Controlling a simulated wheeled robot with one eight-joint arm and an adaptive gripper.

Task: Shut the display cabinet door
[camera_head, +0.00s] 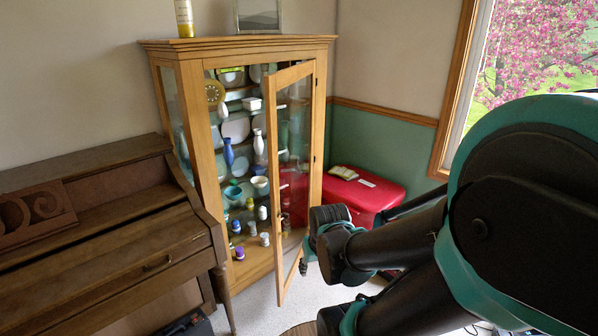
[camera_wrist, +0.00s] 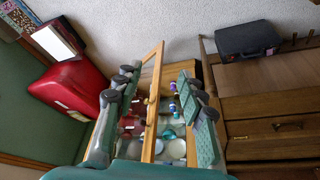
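The wooden display cabinet (camera_head: 240,45) stands in the corner, with dishes, bowls and vases on its shelves. Its glass door (camera_head: 293,190) is hinged on the right and stands ajar, swung out into the room. In the wrist view, the door's wooden frame (camera_wrist: 153,95) runs between the two fingers of my gripper (camera_wrist: 160,78). The fingers are spread wide, one on each side, with gaps to the frame. In the head view, my gripper is beside the door's lower right part, mostly hidden by my own arm.
A red chest (camera_head: 362,192) stands right of the cabinet with a book (camera_head: 343,172) on top. A brown piano (camera_head: 100,240) stands to the left. A black case (camera_wrist: 248,40) lies on the floor by it. A bottle (camera_head: 184,18) and a picture frame (camera_head: 258,15) stand on the cabinet.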

